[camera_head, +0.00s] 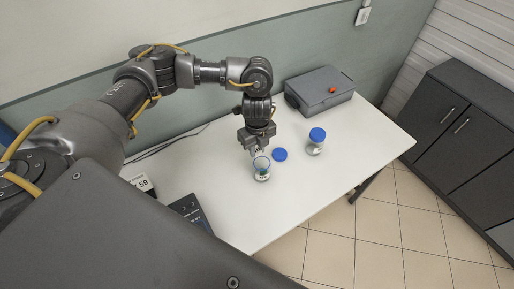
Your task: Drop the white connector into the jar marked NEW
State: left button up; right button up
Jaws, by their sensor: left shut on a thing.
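My left gripper (257,150) points down just above an open glass jar (262,175) and is shut on a small pale thing, most likely the white connector, which is mostly hidden by the fingers. The open jar stands upright on the white table, with something bluish inside. A blue lid (280,154) lies flat on the table to its right. A second jar (315,149) stands further right with its blue lid on. Lettering on the jars is too small to read. My right gripper is not in view.
A dark device (190,212) and a white display (142,183) reading 59 sit at the left. The front right tabletop is clear. Dark cabinets (460,130) stand at the right.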

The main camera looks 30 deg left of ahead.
aim_at(257, 150)
pick_arm(q)
jog(key=shift+r, duration=0.1)
jog(key=o, duration=1)
jog(key=shift+o, duration=0.2)
jog(key=shift+r, duration=0.1)
notch_tip(257, 150, up, 11)
jog(key=shift+f+b, duration=0.2)
jog(key=shift+b, duration=0.2)
